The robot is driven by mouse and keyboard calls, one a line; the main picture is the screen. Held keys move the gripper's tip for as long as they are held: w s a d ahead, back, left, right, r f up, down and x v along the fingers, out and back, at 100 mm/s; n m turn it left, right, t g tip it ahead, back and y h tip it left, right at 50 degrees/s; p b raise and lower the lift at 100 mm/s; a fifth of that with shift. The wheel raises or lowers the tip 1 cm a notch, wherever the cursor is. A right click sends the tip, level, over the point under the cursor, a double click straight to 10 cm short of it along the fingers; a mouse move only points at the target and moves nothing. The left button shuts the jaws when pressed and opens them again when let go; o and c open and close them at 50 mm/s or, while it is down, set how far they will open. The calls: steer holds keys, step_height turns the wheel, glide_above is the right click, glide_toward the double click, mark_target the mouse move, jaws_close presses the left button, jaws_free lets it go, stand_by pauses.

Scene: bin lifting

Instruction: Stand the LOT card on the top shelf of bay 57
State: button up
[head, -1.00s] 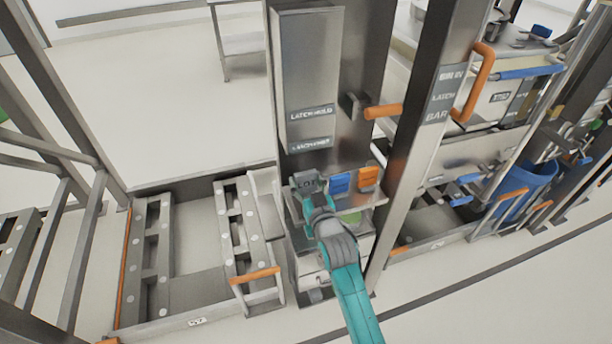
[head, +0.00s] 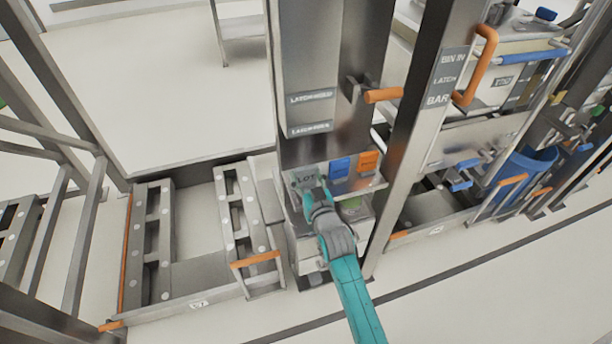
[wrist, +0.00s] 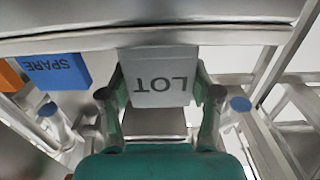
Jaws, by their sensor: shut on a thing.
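The LOT card (wrist: 160,78) is a pale grey card with dark letters. In the wrist view it sits between the two fingers of my gripper (wrist: 160,100), which are shut on its side edges. Its lettering is upside down in that view. In the head view the card (head: 304,180) is at the left end of a small shelf (head: 350,190) on the steel post, and my gripper (head: 316,190) reaches it from the front. I cannot tell whether the card's foot touches the shelf. The bay 57 top shelf is not readable by number here.
A blue card (head: 340,168), lettered SPARE in the wrist view, and an orange card (head: 368,162) stand to the right on the small shelf. An orange handle (head: 383,95) juts out above. A bay base with an orange bar (head: 254,260) lies at left.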

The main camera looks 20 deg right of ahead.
steer(key=shift+f, duration=0.45)
steer(key=o, duration=1.5)
steer(key=s, duration=1.2)
steer(key=s+f+g, duration=0.1)
steer(key=s+f, duration=0.1)
steer(key=s, duration=0.9)
steer(key=s+f+g, duration=0.1)
steer(key=s+f, duration=0.2)
steer(key=s, duration=0.9)
steer(key=s+r, duration=0.4)
steer(key=s, duration=0.5)
steer(key=s+r+g, duration=0.1)
steer(key=s+r, duration=0.2)
steer(key=s, duration=0.6)
steer(key=shift+s+r, duration=0.3)
steer(key=shift+r, duration=0.05)
